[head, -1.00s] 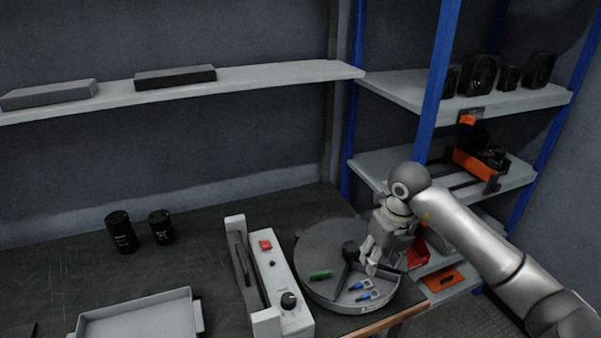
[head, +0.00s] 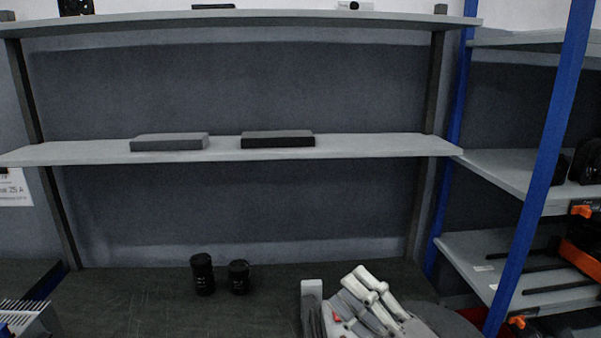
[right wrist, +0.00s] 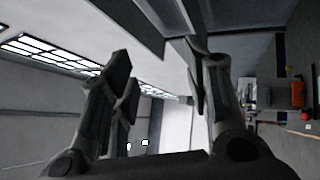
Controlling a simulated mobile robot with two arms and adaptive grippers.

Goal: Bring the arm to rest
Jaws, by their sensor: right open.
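My right gripper (head: 362,294) shows at the bottom of the head view, right of centre, its fingers pointing up and to the left. In the right wrist view its two fingers (right wrist: 160,85) stand apart with nothing between them, so it is open and empty. In the head view it is in front of the white-sided device (head: 312,298) and the round grey tray (head: 445,318), and hides part of both. It is apart from the two black cylinders to its left. My left gripper is not in view.
Two black cylinders (head: 202,274) (head: 239,277) stand on the dark bench (head: 130,300). A grey shelf (head: 70,153) above holds two flat boxes (head: 168,142) (head: 278,139). A blue-post rack (head: 545,165) with orange-and-black tools stands at the right. The bench's middle left is clear.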

